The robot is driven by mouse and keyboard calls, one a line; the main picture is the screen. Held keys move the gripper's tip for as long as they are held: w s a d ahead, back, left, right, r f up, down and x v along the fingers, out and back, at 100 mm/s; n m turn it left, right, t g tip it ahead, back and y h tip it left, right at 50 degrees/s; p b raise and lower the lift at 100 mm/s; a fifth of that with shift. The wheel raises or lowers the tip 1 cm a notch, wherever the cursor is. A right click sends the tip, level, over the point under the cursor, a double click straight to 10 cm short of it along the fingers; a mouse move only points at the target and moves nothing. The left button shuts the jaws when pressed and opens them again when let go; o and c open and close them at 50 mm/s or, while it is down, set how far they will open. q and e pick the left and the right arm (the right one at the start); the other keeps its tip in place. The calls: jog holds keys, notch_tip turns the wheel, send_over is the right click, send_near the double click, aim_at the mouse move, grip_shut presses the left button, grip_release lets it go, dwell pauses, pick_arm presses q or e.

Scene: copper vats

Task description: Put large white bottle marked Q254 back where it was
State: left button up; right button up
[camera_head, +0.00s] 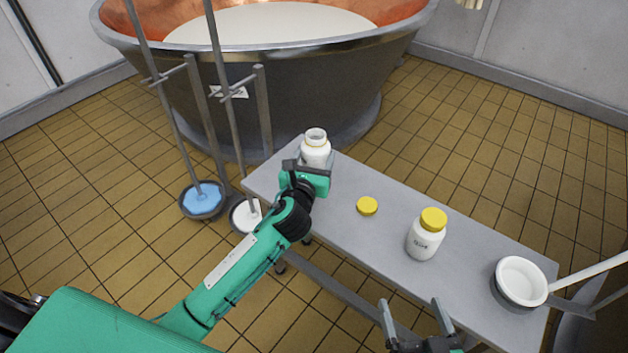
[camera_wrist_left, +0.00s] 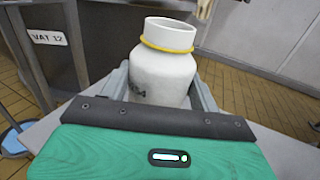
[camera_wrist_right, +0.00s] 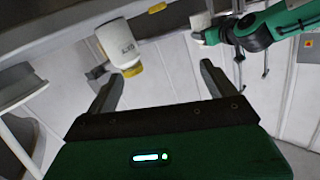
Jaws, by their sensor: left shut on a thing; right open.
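My left gripper (camera_head: 311,168) is shut on a white bottle (camera_head: 316,149) without a cap at the table's far left end. In the left wrist view this bottle (camera_wrist_left: 164,75) stands upright between the fingers, with a yellow ring at its neck. Its mark is mostly hidden, and I cannot tell whether its base touches the table. A second white bottle (camera_head: 424,241) with a yellow cap stands upright on the table; its dark mark is too small to read surely. It also shows in the right wrist view (camera_wrist_right: 118,45). My right gripper (camera_head: 410,308) is open and empty, before the table's front edge.
A loose yellow cap (camera_head: 367,205) lies on the grey table (camera_head: 465,276) between the bottles. A white-lined bowl or pan (camera_head: 520,283) with a long handle stands at the right end.

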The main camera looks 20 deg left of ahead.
pick_arm(q)
notch_tip(320, 180, down, 3)
jog(key=shift+r+b, duration=0.1)
jog(key=shift+b, duration=0.4)
notch_tip(320, 180, down, 4)
jog(key=shift+r+b, duration=0.2)
jog(key=shift+b, duration=0.65)
jog(key=shift+f, duration=0.1)
pick_arm(e)
jog(key=w+d+r+t, duration=0.1)
jog(key=d+r+t, duration=0.1)
jog(key=r+t, duration=0.2)
jog(key=w+d+r+t, duration=0.1)
jog(key=r+t, duration=0.3)
jog(key=r, duration=0.5)
jog(key=shift+d+r+t+y, duration=0.25)
jog(key=shift+d+t+y, duration=0.05)
jog(key=shift+d+y, duration=0.1)
pick_arm(q)
jog(key=shift+f, duration=0.15)
jog(key=o, duration=1.2)
pick_arm(e)
jog(key=shift+r, duration=0.2)
